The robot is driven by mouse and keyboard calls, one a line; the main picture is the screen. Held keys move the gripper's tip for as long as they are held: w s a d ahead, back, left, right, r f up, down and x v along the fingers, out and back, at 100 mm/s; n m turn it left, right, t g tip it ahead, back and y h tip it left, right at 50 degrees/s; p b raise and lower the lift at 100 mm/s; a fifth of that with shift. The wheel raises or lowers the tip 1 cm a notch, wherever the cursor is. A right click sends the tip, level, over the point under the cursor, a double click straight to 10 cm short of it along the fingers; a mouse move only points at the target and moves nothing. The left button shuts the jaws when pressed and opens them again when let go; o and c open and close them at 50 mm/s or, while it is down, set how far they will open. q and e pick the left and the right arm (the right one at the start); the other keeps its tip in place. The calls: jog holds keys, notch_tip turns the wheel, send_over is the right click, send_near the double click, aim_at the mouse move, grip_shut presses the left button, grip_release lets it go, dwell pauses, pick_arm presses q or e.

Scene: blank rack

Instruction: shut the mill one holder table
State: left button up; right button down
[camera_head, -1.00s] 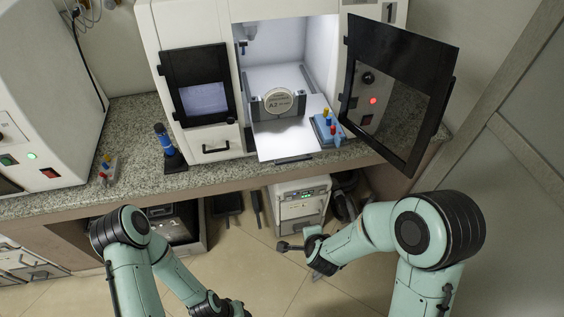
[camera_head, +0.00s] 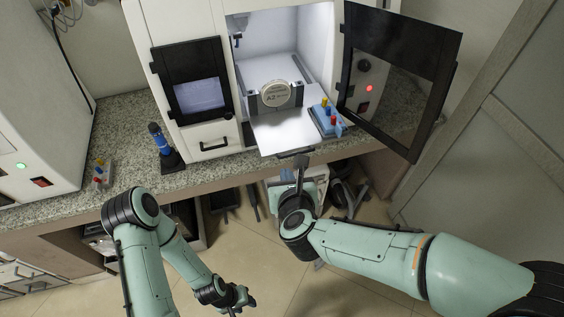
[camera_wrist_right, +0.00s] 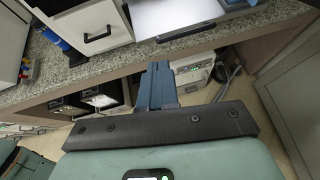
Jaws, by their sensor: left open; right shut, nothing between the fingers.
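The mill's holder table (camera_head: 286,137) is a pale metal plate pulled out of the lit chamber, its front edge past the counter edge. It carries an upright round disc (camera_head: 275,94) marked A2 in a clamp. The table also shows at the top of the right wrist view (camera_wrist_right: 175,15), with a dark handle bar (camera_wrist_right: 186,32) under its front edge. My right gripper (camera_head: 299,164) is shut and empty, just in front of and below the table's front edge; I cannot tell whether it touches. My left gripper (camera_head: 238,303) is low over the floor, far from the table, and open.
The mill's dark door (camera_head: 400,75) stands open on the right. A blue tray (camera_head: 325,122) with coloured pieces sits at the table's right side. A blue tool on a stand (camera_head: 163,148) is on the counter (camera_head: 112,130). Another white machine (camera_head: 40,95) stands left.

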aim_at(280, 158)
pick_arm(q)
jog(key=shift+s+f, duration=0.4)
jog(key=shift+f, duration=0.05)
pick_arm(e)
jog(key=x, duration=0.8)
jog(key=shift+w+f, duration=0.2)
jog(key=shift+w, duration=0.05)
pick_arm(q)
jog(key=shift+b, duration=0.3)
pick_arm(e)
jog(key=shift+w+a, duration=0.1)
jog(key=shift+a, duration=0.05)
